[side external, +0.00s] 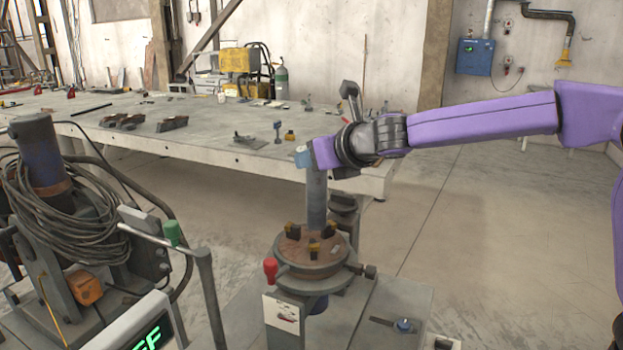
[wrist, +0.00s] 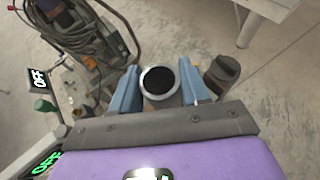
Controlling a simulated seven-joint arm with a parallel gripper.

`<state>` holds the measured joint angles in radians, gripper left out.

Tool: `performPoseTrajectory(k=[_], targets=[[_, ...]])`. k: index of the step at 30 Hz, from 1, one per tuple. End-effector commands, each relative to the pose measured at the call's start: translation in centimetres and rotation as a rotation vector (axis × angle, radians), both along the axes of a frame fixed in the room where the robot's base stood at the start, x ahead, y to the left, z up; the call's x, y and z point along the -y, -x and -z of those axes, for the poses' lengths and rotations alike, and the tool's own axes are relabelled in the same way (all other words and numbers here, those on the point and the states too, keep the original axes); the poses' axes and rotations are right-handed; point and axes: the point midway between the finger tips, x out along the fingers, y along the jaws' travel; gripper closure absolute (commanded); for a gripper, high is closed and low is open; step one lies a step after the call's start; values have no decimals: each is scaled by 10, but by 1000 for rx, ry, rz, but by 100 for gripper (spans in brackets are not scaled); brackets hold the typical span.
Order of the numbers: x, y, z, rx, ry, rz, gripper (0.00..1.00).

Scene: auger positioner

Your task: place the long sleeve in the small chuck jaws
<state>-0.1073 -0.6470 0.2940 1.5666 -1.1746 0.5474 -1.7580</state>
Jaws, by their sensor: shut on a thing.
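The long sleeve (side external: 316,203) is a grey upright tube. My gripper (side external: 303,157) is shut on its upper end, and the blue fingers lie on either side of it. In the wrist view, my gripper (wrist: 159,80) flanks the sleeve's round open rim (wrist: 160,101), which has a dark bore. The small chuck (side external: 286,251) is a rusty round plate with black-and-yellow jaws (side external: 314,250). The sleeve's lower end appears over the plate, between the rear jaws. I cannot tell whether it touches the plate or the jaws. The wrist view mostly hides the chuck.
A red-knobbed lever (side external: 270,270) stands at the chuck's left. A cable-wrapped machine (side external: 45,200) and a display reading OFF (side external: 150,335) are at the left. A long workbench (side external: 220,140) with tools stands behind. Open floor (side external: 480,220) lies to the right.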

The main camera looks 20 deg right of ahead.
Motion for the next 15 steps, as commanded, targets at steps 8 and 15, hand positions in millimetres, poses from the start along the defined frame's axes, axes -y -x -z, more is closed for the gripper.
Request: performPoseTrajectory(k=[8, 15], targets=[[-6, -13, 15, 3, -1, -1, 100], [-6, -13, 41, 3, -1, 0, 100]])
